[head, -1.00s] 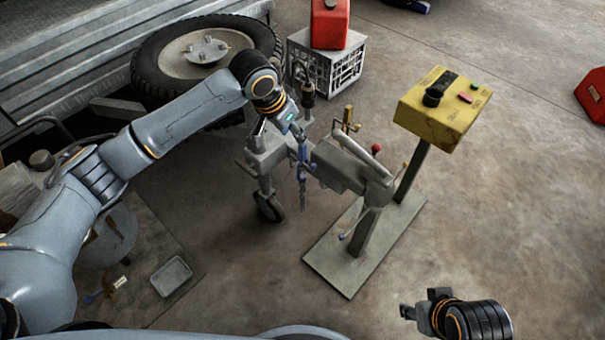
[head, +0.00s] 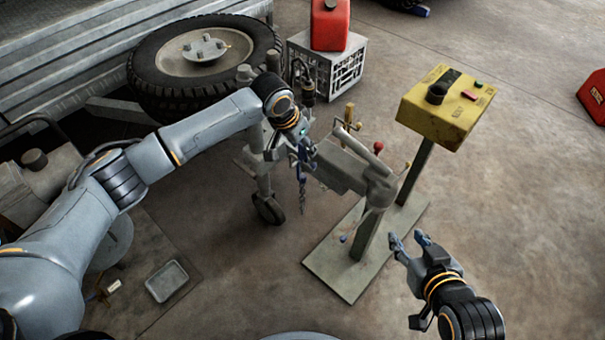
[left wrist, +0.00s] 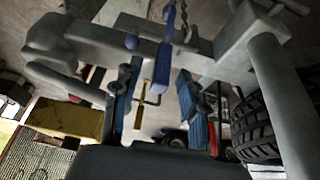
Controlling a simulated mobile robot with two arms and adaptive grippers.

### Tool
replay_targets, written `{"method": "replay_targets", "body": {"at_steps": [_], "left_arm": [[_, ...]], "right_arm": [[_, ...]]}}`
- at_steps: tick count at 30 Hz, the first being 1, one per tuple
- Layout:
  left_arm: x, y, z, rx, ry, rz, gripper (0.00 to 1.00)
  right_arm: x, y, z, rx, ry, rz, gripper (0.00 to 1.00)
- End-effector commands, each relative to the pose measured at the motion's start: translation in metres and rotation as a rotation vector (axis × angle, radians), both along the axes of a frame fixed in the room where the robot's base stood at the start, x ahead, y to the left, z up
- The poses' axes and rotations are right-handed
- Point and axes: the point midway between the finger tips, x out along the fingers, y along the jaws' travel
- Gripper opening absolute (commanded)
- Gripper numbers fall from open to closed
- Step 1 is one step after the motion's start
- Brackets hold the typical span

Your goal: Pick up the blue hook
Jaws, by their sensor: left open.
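The blue hook (left wrist: 164,62) shows in the left wrist view as a long blue piece beside a chain (left wrist: 186,22), near the grey metal frame (left wrist: 215,48). My left gripper (left wrist: 158,98) is open; its fingers stand apart on either side of the hook's lower end in the picture, and I see no grip on it. In the head view my left gripper (head: 303,150) is beside the grey frame, with the chain (head: 302,192) hanging below it. There the hook is hard to tell from the fingers. My right gripper (head: 408,240) is open and empty, in front of the stand's base.
A yellow control box (head: 445,100) stands on a post over a flat base plate (head: 328,272). A wheel (head: 205,60), a crate (head: 328,65) with a red can (head: 329,25), and a small tray (head: 167,281) lie around.

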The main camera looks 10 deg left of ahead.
Motion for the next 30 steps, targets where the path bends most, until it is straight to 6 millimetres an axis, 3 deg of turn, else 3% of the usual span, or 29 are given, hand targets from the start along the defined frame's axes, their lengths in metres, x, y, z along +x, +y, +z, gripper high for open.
{"method": "replay_targets", "body": {"at_steps": [11, 17, 30], "left_arm": [[0.0015, -0.0013, -0.004, 0.0, 0.0, -0.001, 0.4], [0.0015, -0.0011, -0.004, 0.0, 0.0, -0.001, 0.0], [0.0017, -0.0012, -0.0017, -0.001, -0.001, 0.0, 0.0]], "right_arm": [[0.0061, 0.0028, 0.007, 0.011, -0.046, 0.003, 0.4], [0.006, 0.0027, 0.0067, 0.011, -0.045, 0.003, 0.4], [0.0052, 0.0022, 0.0063, 0.009, -0.037, 0.002, 0.4]]}}
